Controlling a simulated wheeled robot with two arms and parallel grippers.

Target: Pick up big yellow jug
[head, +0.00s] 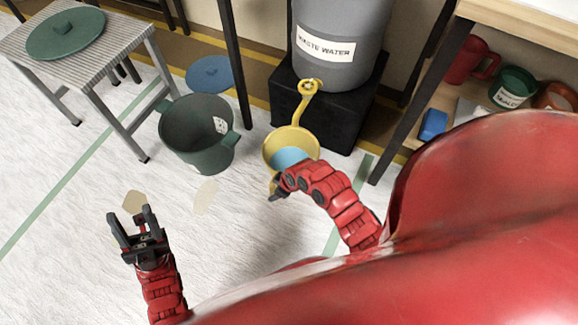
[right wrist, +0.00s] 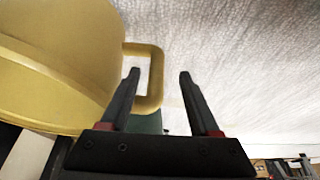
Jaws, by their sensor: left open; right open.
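The big yellow jug (head: 290,137) stands upright below the yellow tap, with blue liquid (head: 287,157) inside. My right gripper (head: 277,192) is at the jug's near side, partly hidden by its own wrist in the head view. In the right wrist view the jug's body (right wrist: 50,75) fills the upper left, and its handle (right wrist: 154,80) shows between the two open fingers (right wrist: 158,78). I cannot tell whether the fingers touch the handle. My left gripper (head: 135,225) is open and empty above the floor at the left.
A grey waste water barrel (head: 335,65) with a yellow tap (head: 308,88) stands on a black block (head: 325,115). A green bucket (head: 195,150) is left of the jug. A grey table (head: 110,60) and a wooden shelf (head: 530,25) flank the area. Pale floor patches (head: 206,196) show nearby.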

